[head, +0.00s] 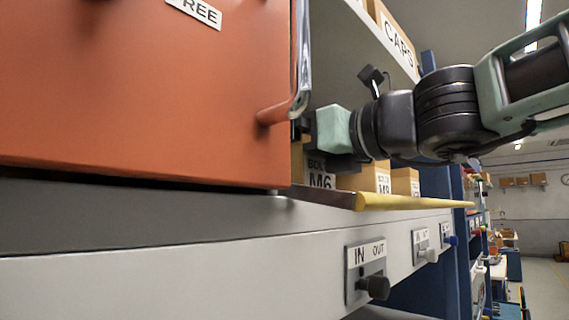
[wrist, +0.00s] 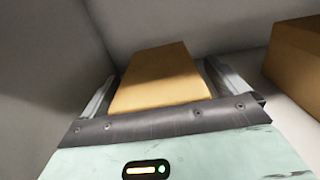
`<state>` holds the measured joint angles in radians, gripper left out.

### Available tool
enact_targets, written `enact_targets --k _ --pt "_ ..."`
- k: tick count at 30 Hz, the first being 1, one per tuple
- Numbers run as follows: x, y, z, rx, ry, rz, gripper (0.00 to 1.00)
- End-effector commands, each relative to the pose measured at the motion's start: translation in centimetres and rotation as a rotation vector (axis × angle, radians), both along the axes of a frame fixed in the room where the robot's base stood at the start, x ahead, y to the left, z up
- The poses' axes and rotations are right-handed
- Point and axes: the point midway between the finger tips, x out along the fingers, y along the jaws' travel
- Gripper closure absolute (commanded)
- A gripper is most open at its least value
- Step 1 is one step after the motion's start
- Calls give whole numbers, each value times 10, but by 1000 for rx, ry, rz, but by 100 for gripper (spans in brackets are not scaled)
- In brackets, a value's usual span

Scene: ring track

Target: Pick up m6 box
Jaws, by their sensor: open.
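The M6 box (head: 319,182) is a tan carton with a label reading M6, standing on the shelf in the head view. Its left part is hidden by the orange door, and my gripper covers some of its top. My gripper (head: 300,129) reaches in from the right, its fingertips mostly hidden behind the door's edge. In the wrist view a tan box (wrist: 160,78), apparently the M6 box, lies between the two fingers of my gripper (wrist: 160,88). The fingers are open, one on each side. I cannot tell whether either touches the box.
The orange door (head: 140,90) with its handle (head: 284,108) stands close on the left. The M8 box (head: 377,179) and another carton (head: 405,182) stand to the right. A yellow bar (head: 410,202) runs along the front. Another box (wrist: 297,57) shows in the wrist view.

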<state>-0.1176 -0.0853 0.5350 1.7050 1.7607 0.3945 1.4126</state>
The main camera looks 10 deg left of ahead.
Motion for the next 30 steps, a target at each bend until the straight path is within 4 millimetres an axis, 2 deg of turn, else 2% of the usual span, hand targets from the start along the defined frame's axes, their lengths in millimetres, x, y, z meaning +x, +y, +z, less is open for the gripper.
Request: enact_targets --k 9,11,16,30 --pt "3 6 0 0 0 0 2" --pt "3 6 0 0 0 0 16" --pt "3 6 0 0 0 0 63" --pt "3 3 8 1 -5 1 64"
